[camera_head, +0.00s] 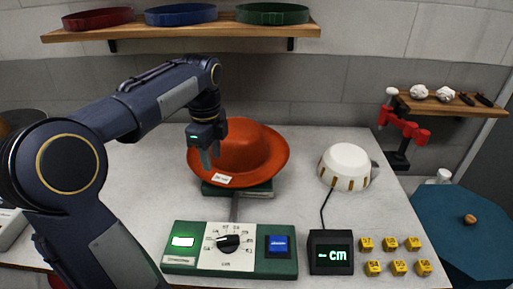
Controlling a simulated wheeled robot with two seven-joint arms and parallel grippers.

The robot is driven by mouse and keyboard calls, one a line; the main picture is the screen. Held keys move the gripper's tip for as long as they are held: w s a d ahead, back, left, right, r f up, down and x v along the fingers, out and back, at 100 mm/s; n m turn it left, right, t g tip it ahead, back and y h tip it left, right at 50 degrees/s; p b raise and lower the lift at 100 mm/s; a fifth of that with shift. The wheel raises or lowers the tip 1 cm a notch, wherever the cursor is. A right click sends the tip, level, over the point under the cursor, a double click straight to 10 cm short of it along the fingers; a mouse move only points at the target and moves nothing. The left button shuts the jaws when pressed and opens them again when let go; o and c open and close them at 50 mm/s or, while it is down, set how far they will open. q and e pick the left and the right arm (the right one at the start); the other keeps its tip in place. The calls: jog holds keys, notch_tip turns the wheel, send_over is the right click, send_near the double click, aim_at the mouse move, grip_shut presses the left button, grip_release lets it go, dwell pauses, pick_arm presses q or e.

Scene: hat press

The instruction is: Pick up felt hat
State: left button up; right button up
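The orange felt hat (250,150), with a round crown and wide brim, is at the middle of the table, over a green base (262,189). A small white tag (222,178) is on its front brim. My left gripper (210,163) points down at the hat's left side, its fingers overlapping the brim in the picture. I cannot tell whether the fingers are closed on the brim or only in front of it. My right gripper is out of view.
A green control box (203,264) with dial and blue button stands in front. A black "cm" display (331,253), a white dome (344,166) and several yellow cubes (391,244) are to the right. A shelf (190,31) with coloured rings hangs behind.

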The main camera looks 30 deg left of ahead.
aim_at(216, 181)
pick_arm(q)
jog(key=f, duration=0.7)
jog(key=shift+d+f+b, duration=0.3)
jog(key=shift+b, duration=0.05)
jog(key=shift+c, duration=0.2)
grip_shut()
